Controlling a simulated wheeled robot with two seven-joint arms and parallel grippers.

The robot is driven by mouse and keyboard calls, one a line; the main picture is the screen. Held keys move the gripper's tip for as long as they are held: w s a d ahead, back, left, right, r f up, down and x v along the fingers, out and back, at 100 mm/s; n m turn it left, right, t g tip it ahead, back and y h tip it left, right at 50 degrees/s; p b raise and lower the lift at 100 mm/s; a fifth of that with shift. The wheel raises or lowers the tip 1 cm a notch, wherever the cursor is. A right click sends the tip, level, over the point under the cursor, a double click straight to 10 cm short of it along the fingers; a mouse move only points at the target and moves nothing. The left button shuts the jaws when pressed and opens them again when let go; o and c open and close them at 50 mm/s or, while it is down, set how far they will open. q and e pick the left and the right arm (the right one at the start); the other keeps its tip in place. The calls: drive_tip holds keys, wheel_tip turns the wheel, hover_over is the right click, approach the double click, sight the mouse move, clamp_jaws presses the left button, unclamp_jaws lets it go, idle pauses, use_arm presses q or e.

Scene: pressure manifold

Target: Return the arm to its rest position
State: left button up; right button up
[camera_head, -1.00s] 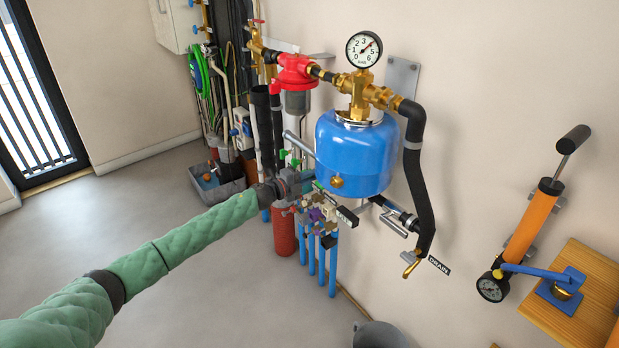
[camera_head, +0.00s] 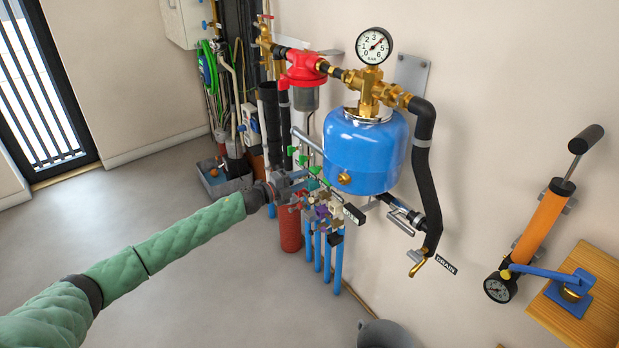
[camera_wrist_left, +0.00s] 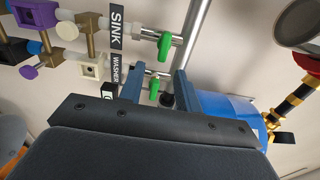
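My left arm, in a green padded sleeve, comes in from the lower left in the head view. Its gripper (camera_head: 290,184) is beside the valve manifold, left of and below the blue tank (camera_head: 366,152). In the left wrist view the two blue-grey fingers (camera_wrist_left: 158,86) stand apart. A small green valve handle (camera_wrist_left: 154,90) shows in the gap between them, and I see no finger pressed on it. Another green handle (camera_wrist_left: 164,46) sits by the SINK label (camera_wrist_left: 117,27). The WASHER label (camera_wrist_left: 117,70) is left of the fingers. My right gripper is out of view.
A pressure gauge (camera_head: 374,46) and red filter cap (camera_head: 303,68) sit above the manifold. A black drain hose (camera_head: 424,175) hangs right of the tank. An orange pump (camera_head: 541,225) and wooden shelf (camera_head: 599,320) are at right. The floor (camera_head: 190,290) at left is clear.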

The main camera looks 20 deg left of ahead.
use_arm(q)
drive_tip(key=shift+s+a, duration=0.4)
drive_tip(key=shift+s, duration=0.15)
